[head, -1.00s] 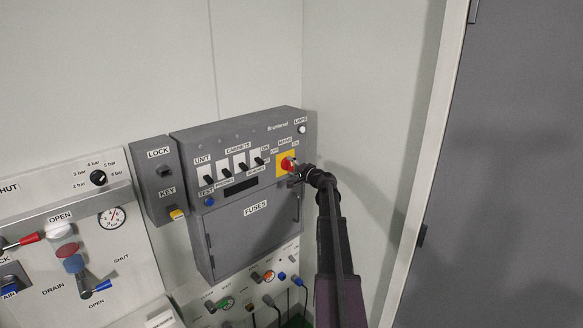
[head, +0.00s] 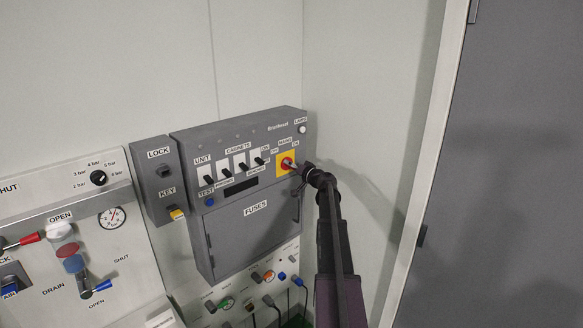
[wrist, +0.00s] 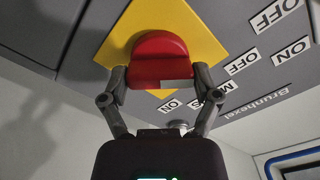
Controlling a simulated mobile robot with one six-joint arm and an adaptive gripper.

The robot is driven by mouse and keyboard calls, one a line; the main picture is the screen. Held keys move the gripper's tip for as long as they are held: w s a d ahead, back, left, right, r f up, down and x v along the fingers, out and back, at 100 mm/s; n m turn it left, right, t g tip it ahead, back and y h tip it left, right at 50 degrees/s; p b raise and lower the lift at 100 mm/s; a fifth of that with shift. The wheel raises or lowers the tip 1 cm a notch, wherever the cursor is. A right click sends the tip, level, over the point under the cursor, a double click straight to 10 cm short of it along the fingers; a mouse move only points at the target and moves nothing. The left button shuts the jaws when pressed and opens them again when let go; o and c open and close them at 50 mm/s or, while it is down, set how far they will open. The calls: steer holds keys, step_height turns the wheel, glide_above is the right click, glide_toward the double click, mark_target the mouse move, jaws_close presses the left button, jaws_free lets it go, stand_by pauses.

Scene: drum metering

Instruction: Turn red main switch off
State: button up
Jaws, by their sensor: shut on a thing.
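The red main switch (head: 287,163) sits on a yellow square plate (head: 281,172) at the right end of the grey panel, under the MAINS label. In the wrist view the red knob (wrist: 158,58) fills the space between my fingers, in front of the yellow plate (wrist: 190,22). My gripper (wrist: 161,85) is shut on the red knob, one finger on each side. In the head view my gripper (head: 297,166) reaches the switch from the right and partly covers it. The OFF and ON labels stand beside the plate.
The grey panel (head: 240,180) also carries several black cabinet switches (head: 242,167), a blue test button (head: 210,202) and a fuse door (head: 255,232). A lock and key box (head: 158,185) is at its left. Bare wall (head: 365,120) lies to the right.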

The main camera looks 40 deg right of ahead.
steer(key=o, duration=1)
steer(key=shift+a, duration=0.1)
steer(key=shift+c, duration=0.2)
steer(key=shift+s, duration=0.1)
steer(key=s+d, duration=0.1)
steer(key=s, duration=1)
steer(key=shift+s, duration=0.35)
steer(key=shift+a, duration=0.1)
